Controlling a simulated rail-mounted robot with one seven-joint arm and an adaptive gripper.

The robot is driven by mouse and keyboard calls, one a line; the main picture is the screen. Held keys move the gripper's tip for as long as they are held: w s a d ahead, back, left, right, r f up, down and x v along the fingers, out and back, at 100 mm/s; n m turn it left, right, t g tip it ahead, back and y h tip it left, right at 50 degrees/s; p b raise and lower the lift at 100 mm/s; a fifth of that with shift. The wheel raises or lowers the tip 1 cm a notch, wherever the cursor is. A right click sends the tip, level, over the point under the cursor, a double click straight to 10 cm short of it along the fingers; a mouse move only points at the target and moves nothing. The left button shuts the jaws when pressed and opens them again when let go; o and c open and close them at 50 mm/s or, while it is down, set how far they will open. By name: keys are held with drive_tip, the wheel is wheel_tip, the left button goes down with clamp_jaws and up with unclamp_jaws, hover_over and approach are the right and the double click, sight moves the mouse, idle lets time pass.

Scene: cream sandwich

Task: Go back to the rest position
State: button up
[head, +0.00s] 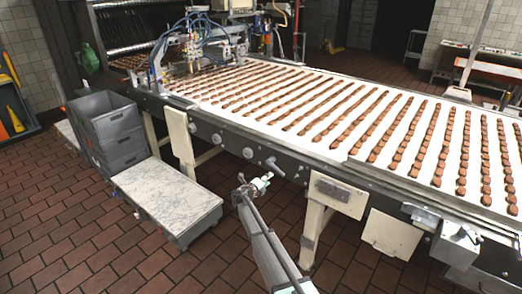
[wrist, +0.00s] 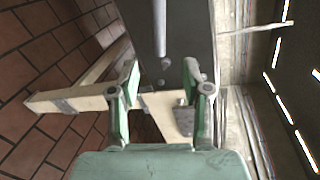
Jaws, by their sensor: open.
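My gripper (wrist: 162,82) is open in the wrist view, with its two green-padded fingers apart and nothing held between them. Beyond the fingers are the conveyor's grey side rail (wrist: 175,30) and a cream-coloured leg frame (wrist: 75,101). In the head view my gripper (head: 262,183) is at the end of my arm, low in front of the conveyor's near side. The conveyor (head: 330,153) carries many rows of brown sandwich biscuits (head: 327,112). I cannot tell the exact gap between my gripper and the conveyor's side.
A low cart with a marbled top (head: 165,192) stands left of my arm. Stacked grey crates (head: 108,135) stand behind it. Knobs and a handle (head: 272,165) stick out of the conveyor's side near my gripper. Brown tiled floor (head: 90,245) is clear at the lower left.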

drive_tip(key=s+d+f+m+g+y, duration=0.1)
drive_tip(key=s+d+f+m+g, duration=0.2)
drive_tip(key=s+f+m, duration=0.6)
drive_tip(key=s+d+f+m+g+y+b, duration=0.15)
drive_tip(key=s+f+m+g, duration=0.3)
drive_tip(key=s+m, duration=0.75)
drive_tip(key=s+d+f+m+g+y, duration=0.1)
drive_tip(key=s+d+f+m+g, duration=0.2)
drive_tip(key=s+f+m, duration=0.75)
drive_tip(key=s+f+m+g+y+b, duration=0.1)
drive_tip(key=s+m, duration=0.5)
drive_tip(key=s, duration=1.9)
drive_tip(key=s+f+m+g+y+b, duration=0.1)
drive_tip(key=s+f+m+g+y, duration=0.2)
drive_tip(key=s, duration=2.2)
drive_tip(key=m+g+y, duration=0.2)
drive_tip(key=g, duration=0.2)
drive_tip(key=shift+s+f+m+b, duration=0.2)
drive_tip(key=shift+s+m+b, duration=0.15)
drive_tip(key=shift+g+y, duration=0.25)
